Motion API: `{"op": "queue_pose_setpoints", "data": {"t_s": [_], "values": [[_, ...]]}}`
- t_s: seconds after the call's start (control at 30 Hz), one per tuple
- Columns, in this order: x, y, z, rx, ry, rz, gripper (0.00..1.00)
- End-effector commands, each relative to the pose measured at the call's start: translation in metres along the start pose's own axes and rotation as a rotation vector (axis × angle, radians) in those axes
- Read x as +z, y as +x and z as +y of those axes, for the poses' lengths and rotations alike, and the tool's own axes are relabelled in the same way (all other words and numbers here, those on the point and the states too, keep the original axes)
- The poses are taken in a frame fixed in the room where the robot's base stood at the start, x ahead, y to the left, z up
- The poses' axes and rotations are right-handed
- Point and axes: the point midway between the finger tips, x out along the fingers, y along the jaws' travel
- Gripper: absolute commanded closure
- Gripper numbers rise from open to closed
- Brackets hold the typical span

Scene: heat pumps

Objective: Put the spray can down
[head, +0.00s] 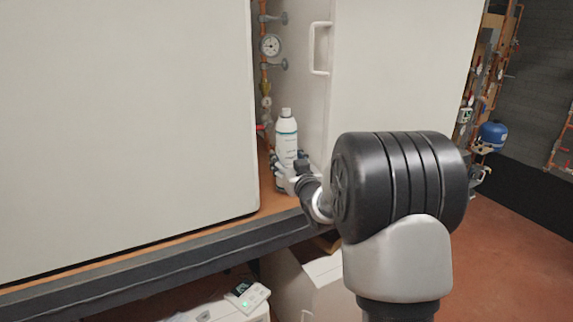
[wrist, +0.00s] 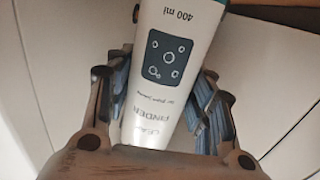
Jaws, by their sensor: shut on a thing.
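The spray can (head: 286,138) is white with a teal band and a pale cap. In the head view it stands upright in the gap between two large white cabinets, over an orange-brown surface. I cannot tell whether its base touches that surface. My gripper (head: 291,165) is shut around the can's lower part. In the wrist view the can (wrist: 165,85) shows its label, with "400 ml" and "LEAK FINDER", upside down between the two fingers of my gripper (wrist: 168,100). The can's far end is cut off by the top of that view.
The left white cabinet (head: 125,130) and the right white cabinet (head: 400,70), with a handle (head: 320,48), flank the gap. Behind the can run copper pipes with a gauge (head: 270,46). A dark ledge edge (head: 150,256) runs in front. A small device (head: 246,293) sits on a white box below.

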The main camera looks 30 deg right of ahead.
Motion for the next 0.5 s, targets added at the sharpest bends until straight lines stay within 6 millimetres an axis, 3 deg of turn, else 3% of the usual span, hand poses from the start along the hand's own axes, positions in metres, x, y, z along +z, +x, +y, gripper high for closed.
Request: {"op": "queue_pose_setpoints", "data": {"t_s": [0.43, 0.47, 0.5], "values": [[0.0088, 0.0003, 0.0, 0.0, -0.001, 0.005, 0.87], [0.0095, 0.0001, 0.0, 0.0, 0.0, 0.001, 0.49], [0.0091, 0.0001, 0.0, 0.0, 0.0, 0.001, 0.46]]}}
